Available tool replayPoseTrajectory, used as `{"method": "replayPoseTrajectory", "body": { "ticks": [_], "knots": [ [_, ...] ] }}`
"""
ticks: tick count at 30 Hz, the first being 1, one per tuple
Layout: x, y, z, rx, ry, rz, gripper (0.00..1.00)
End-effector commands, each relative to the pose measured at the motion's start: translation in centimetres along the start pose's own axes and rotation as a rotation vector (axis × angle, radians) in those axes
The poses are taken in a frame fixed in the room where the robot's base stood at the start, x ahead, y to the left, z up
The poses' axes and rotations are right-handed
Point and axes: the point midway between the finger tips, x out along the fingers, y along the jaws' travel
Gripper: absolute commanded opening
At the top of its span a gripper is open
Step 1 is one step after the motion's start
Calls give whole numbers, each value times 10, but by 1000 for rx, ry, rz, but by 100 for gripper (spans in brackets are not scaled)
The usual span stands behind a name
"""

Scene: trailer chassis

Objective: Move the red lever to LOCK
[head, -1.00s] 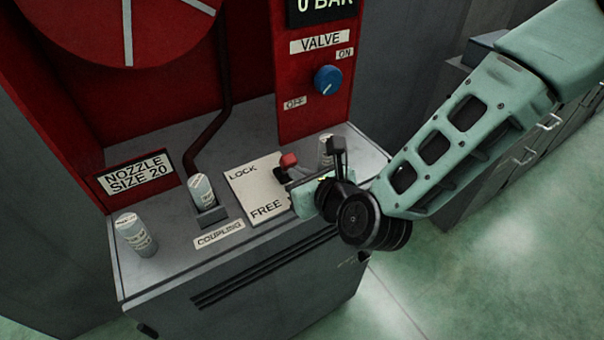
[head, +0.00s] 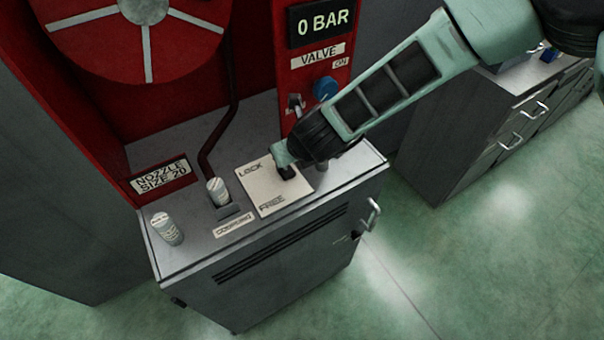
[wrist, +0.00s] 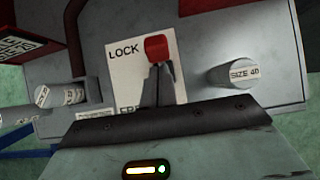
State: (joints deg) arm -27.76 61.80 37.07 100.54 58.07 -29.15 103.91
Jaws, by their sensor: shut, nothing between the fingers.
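The red lever knob (wrist: 157,48) shows in the wrist view, beside the word LOCK on the white LOCK/FREE plate (wrist: 122,75). My gripper (wrist: 160,68) is shut and empty, its dark fingertips just below the knob in the picture. I cannot tell whether they touch it. In the head view my gripper (head: 287,172) is over the right part of the plate (head: 262,190) and hides the lever. The lever's exact angle between LOCK and FREE cannot be told.
A coupling nozzle (head: 217,191) stands left of the plate and another nozzle (head: 166,229) at the cabinet's left edge. A SIZE 40 nozzle (wrist: 240,73) stands right of the lever. The blue valve knob (head: 325,88) is behind my arm. Green floor (head: 450,260) is clear at right.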

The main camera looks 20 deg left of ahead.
Motion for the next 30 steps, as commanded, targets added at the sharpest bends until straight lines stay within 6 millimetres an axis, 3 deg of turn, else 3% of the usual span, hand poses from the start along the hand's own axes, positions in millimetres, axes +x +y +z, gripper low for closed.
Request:
{"method": "replayPoseTrajectory", "body": {
  "ticks": [12, 30],
  "knots": [
    [11, 1, 18, 1, -1, 1, 0],
    [14, 0, 24, 0, -5, -1, 0]
  ]
}}
